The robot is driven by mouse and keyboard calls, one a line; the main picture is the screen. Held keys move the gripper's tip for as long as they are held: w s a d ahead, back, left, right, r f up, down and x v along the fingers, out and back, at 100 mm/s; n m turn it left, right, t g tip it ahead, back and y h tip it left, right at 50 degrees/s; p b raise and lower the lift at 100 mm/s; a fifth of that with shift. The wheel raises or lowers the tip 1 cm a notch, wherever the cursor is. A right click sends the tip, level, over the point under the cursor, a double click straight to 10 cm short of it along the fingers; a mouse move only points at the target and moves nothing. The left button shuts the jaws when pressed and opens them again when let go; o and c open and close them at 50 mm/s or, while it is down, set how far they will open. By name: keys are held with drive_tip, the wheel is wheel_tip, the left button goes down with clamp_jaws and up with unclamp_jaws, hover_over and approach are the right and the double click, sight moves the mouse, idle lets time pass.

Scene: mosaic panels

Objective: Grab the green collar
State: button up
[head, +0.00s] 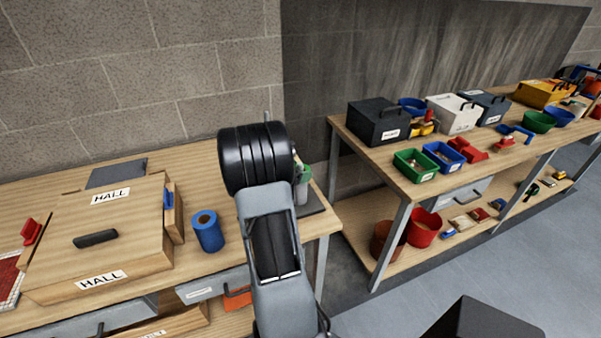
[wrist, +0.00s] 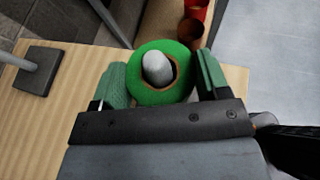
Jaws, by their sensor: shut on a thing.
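The green collar (wrist: 179,91) is a thick ring with a brown inner edge, seen in the wrist view between the fingers of my gripper (wrist: 163,74). My gripper is shut on it, with one green-padded finger at each side. A grey round-ended piece (wrist: 157,67) shows in the collar's hole; I cannot tell how far it passes through. In the head view my arm hides most of the gripper and the collar, and only a little green shows beside it.
A dark stand base (wrist: 40,71) with a rod is on the wooden bench at left in the wrist view. The head view shows a blue roll (head: 207,232) and a wooden HALL box (head: 140,255) left of my arm. A shelf bench (head: 395,178) with bins stands right.

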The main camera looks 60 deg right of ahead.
drive_tip(key=shift+c, duration=0.8)
drive_tip(key=shift+r, duration=0.1)
